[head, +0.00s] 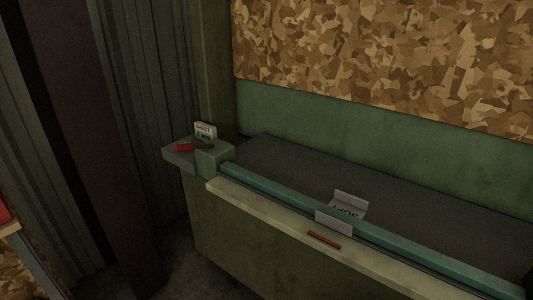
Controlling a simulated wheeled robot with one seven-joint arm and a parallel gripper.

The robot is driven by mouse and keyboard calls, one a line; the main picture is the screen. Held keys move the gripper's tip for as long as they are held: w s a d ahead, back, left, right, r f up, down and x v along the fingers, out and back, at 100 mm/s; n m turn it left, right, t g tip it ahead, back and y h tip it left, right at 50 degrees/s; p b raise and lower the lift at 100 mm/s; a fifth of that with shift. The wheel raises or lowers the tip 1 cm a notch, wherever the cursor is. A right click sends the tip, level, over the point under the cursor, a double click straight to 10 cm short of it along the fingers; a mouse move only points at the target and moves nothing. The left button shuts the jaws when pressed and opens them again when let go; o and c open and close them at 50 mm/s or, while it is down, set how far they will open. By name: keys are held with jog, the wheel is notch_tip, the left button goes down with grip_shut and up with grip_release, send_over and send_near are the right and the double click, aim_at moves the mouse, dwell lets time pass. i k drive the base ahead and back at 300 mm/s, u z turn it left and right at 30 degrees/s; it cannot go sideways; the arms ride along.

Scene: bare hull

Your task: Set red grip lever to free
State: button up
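A small red lever (184,148) lies on a grey ledge (178,159) at the left end of a long green bench unit, in the head view. It appears to lie roughly flat, and a dark part reaches from it to the right. A small pale sign (206,131) stands just behind it; its lettering is too small to read surely. A second red bar (324,240) lies on the pale front edge of the bench, below a folded grey card. I cannot tell which red piece is the grip lever. My gripper is not in view.
A teal rail (290,199) runs along the bench front, with a folded grey lettered card (348,205) over it. The dark bench top (300,170) is otherwise clear. A dark post (120,150) stands left. A red object (3,214) shows at the left edge.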

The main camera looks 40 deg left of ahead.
aim_at(178, 148)
jog(key=u, duration=2.3)
jog(key=i, duration=2.1)
